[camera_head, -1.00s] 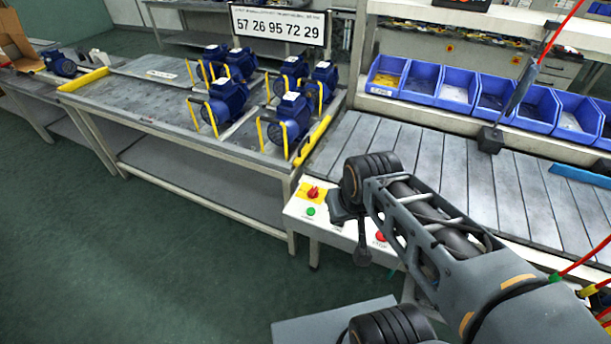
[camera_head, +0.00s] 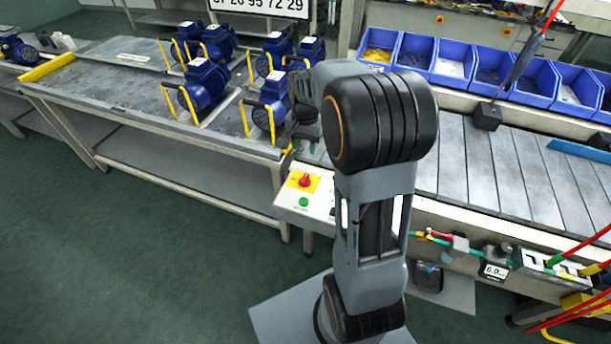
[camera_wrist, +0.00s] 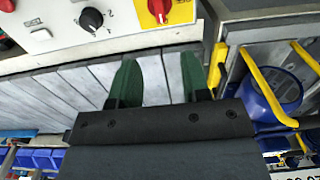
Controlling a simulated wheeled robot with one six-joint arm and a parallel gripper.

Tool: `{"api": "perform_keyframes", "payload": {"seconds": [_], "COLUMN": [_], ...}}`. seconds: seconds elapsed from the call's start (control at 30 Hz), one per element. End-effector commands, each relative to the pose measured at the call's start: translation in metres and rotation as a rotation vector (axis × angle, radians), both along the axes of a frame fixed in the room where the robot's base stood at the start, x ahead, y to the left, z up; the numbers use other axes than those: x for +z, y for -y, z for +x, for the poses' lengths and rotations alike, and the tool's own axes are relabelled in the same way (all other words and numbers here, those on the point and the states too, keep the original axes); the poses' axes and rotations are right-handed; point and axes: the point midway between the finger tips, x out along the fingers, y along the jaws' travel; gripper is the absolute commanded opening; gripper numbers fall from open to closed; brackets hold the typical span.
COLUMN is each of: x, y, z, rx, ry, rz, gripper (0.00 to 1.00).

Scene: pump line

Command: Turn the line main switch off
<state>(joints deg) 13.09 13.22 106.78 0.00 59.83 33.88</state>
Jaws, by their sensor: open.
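The line main switch is a red rotary handle (camera_head: 305,181) on a yellow plate, on the white control panel (camera_head: 290,199) at the near left end of the conveyor. In the wrist view the red handle (camera_wrist: 158,9) is at the top edge, partly cut off. My gripper (camera_wrist: 170,80) has two green fingers spread apart with nothing between them. The fingers point toward the panel, over the conveyor slats, apart from the switch. In the head view my arm hides most of the gripper.
A green button (camera_head: 303,202) sits below the switch. A black selector knob (camera_wrist: 92,20) is beside it on the panel. Blue pumps (camera_head: 205,84) with yellow handles stand on the left table. Blue bins (camera_head: 412,55) line the conveyor's (camera_head: 520,170) back.

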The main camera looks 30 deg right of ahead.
Motion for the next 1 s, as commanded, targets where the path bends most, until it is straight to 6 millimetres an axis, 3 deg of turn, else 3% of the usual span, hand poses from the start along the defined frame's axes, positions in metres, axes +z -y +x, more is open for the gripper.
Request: {"api": "perform_keyframes", "payload": {"seconds": [0.6,0.8,1.0], "x": [-0.107,-0.127,-0.135], "y": [0.002,0.002,0.002], "z": [0.000,0.001,0.001], "rx": [-0.009,-0.009,-0.009], "ry": [-0.007,-0.004,-0.004], "rz": [0.002,0.002,0.001], "gripper": [0.43,0.43,0.43]}}
